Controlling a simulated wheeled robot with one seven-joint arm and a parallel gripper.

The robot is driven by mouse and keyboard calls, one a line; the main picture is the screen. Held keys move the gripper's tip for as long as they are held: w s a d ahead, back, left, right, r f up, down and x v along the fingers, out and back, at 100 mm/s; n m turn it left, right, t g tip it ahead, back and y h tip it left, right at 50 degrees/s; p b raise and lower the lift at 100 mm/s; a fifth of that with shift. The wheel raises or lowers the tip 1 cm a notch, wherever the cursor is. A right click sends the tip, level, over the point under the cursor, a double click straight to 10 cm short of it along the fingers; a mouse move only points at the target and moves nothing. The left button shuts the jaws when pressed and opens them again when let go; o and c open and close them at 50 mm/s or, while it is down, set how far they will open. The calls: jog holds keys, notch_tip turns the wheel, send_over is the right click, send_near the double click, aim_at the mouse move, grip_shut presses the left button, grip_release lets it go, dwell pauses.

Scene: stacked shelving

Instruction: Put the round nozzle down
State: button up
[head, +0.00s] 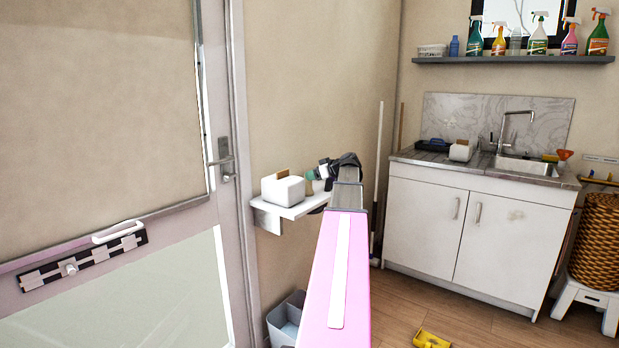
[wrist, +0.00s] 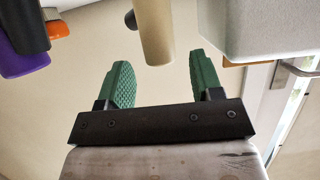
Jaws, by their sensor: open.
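My gripper (wrist: 158,72) is open in the wrist view, its two green fingers well apart with nothing pinched between them. A beige rounded cylinder (wrist: 155,30) with a small dark piece at its side lies just beyond the fingertips, apart from both. It looks like the round nozzle, though I cannot be sure. The wrist view appears upside down. In the head view my gripper (head: 322,172) is small, over the right end of a small white wall shelf (head: 292,209). The nozzle is hard to make out there.
A white box (head: 283,190) with a brown top stands on the shelf's left; it also shows in the wrist view (wrist: 262,30). A purple, black and orange item (wrist: 22,40) is on the other side. A door (head: 215,260) is left, a sink cabinet (head: 470,235) right.

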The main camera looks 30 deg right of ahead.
jog(key=v, duration=0.8)
jog(key=shift+s, duration=0.15)
jog(key=shift+s+d, duration=0.1)
jog(key=shift+d, duration=0.05)
